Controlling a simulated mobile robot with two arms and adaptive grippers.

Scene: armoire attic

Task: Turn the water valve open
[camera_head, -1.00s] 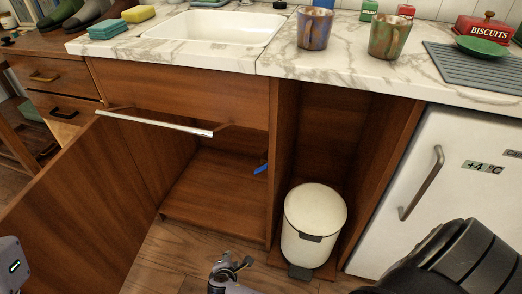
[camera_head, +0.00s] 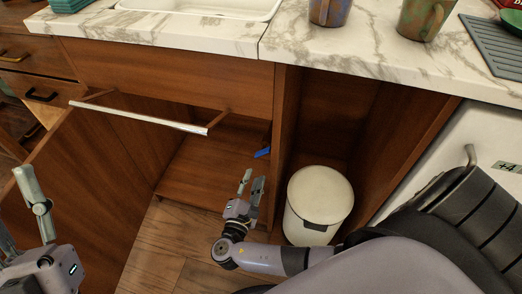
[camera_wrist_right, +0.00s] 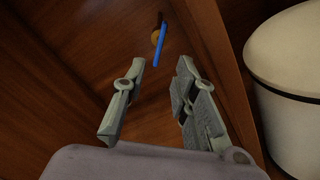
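The water valve's blue handle (camera_head: 262,152) shows inside the open cabinet under the sink, at its right wall. My right gripper (camera_head: 251,184) is at the cabinet opening, below the handle in the head view. In the wrist view its fingers (camera_wrist_right: 152,90) are apart with nothing between them, and the handle is beyond their tips. My left gripper (camera_head: 25,205) is at the lower left, partly cut off; its finger opening is unclear.
The open cabinet door (camera_head: 80,200) stands at the left. A towel bar (camera_head: 140,117) crosses the front of the cabinet. A cream bin (camera_head: 318,200) stands right of my right gripper, in the open bay. The marble counter (camera_head: 200,35) is above.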

